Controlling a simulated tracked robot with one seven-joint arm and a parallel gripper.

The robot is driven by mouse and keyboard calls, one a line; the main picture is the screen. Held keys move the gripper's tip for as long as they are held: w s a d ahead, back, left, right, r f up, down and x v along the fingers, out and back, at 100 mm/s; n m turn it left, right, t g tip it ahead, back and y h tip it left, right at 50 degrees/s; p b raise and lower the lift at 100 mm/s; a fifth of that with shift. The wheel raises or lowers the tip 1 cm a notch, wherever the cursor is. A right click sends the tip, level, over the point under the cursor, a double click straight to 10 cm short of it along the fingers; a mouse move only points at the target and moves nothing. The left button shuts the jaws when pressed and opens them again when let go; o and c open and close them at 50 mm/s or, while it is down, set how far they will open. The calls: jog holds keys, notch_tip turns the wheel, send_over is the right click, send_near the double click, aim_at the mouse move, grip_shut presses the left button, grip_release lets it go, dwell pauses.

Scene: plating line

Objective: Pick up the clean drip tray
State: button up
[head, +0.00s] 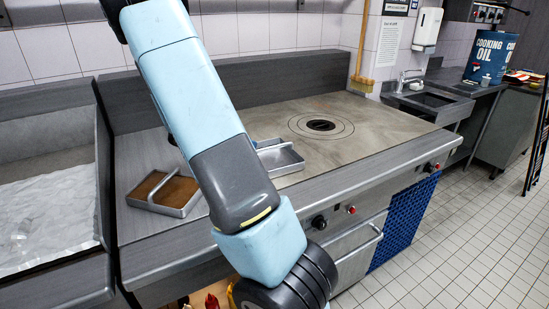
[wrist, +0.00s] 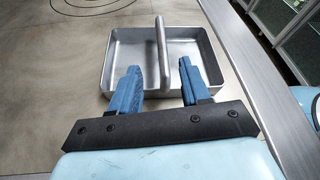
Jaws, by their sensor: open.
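The clean drip tray is a bare metal pan with a bar handle across its middle. In the head view the tray (head: 284,158) sits on the cooktop, partly hidden behind my arm. In the wrist view the tray (wrist: 205,54) lies just ahead of my gripper (wrist: 160,76). The two blue fingers are open and apart, at the tray's near side, with the handle (wrist: 162,48) between them in the picture. Nothing is held. A second tray (head: 176,210) with brown residue inside and a similar handle stands to the left.
The cooktop (head: 370,125) with a round ringed plate (head: 321,125) is clear behind the clean tray. A foil-lined basin (head: 50,215) is at the left. A front rail (head: 400,160) with knobs runs along the edge. A sink (head: 433,100) and cooking oil drum (head: 487,57) stand farther right.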

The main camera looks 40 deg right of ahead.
jog(key=x, duration=0.8)
jog(key=shift+s+d+f, duration=0.15)
jog(key=shift+s+d, duration=0.15)
grip_shut()
dwell(0.3)
